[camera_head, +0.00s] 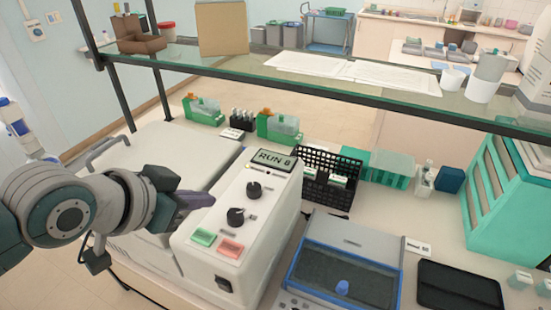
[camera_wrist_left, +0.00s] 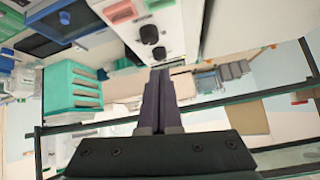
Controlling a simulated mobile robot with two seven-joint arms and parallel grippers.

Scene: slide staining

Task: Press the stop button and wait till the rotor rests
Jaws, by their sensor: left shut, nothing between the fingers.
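The white machine (camera_head: 238,208) has a control panel with a display (camera_head: 272,160) that reads RUN and a digit, perhaps 8. A red button (camera_head: 231,247) and a green button (camera_head: 203,237) sit at the panel's front, below two black knobs. The red button (camera_wrist_left: 120,11) also shows in the left wrist view. No rotor is visible; a closed pale lid (camera_head: 165,165) is on the machine's left part. My left gripper (camera_head: 208,199) is shut and empty, above the panel's left edge, behind the green button and apart from both buttons. My right gripper is not in view.
A blue-framed box (camera_head: 345,270) stands right of the machine, with a black tray (camera_head: 458,287) beyond it. A black rack (camera_head: 330,178) and green slide holders stand behind. A glass shelf (camera_head: 330,82) spans above the bench.

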